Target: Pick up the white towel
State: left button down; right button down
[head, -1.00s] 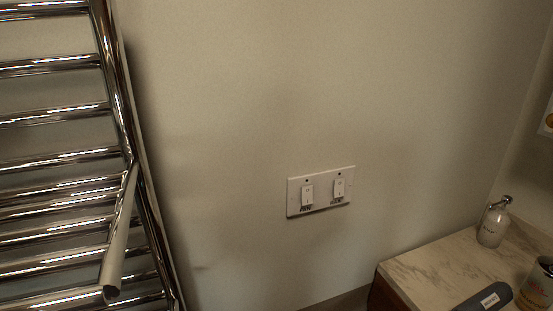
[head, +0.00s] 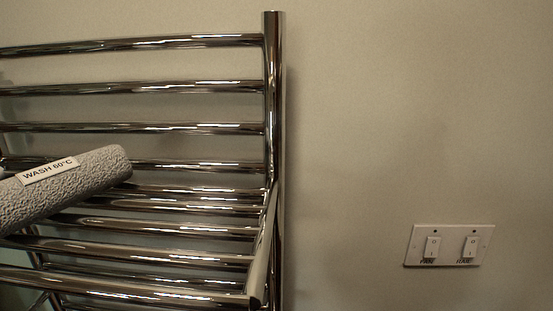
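A rolled, rough-textured towel (head: 85,178), pale grey-white in this light, shows at the left edge of the head view. It carries a white label reading "WASH 60°C". It lies tilted on or in front of the chrome towel rack (head: 215,207); I cannot tell exactly where it touches the bars. Its left end is cut off by the picture edge. Neither of my grippers is in view.
The chrome rack has several horizontal bars, an upright post (head: 274,100) and a shelf part jutting forward. A white double switch plate (head: 448,245) is on the beige wall at the right. The wall between is bare.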

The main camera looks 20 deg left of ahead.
aim_at(29, 197)
jog(key=u, duration=0.4)
jog(key=j+u, duration=0.1)
jog(key=u, duration=0.75)
jog(key=i+j+u, duration=0.1)
jog(key=u, duration=0.3)
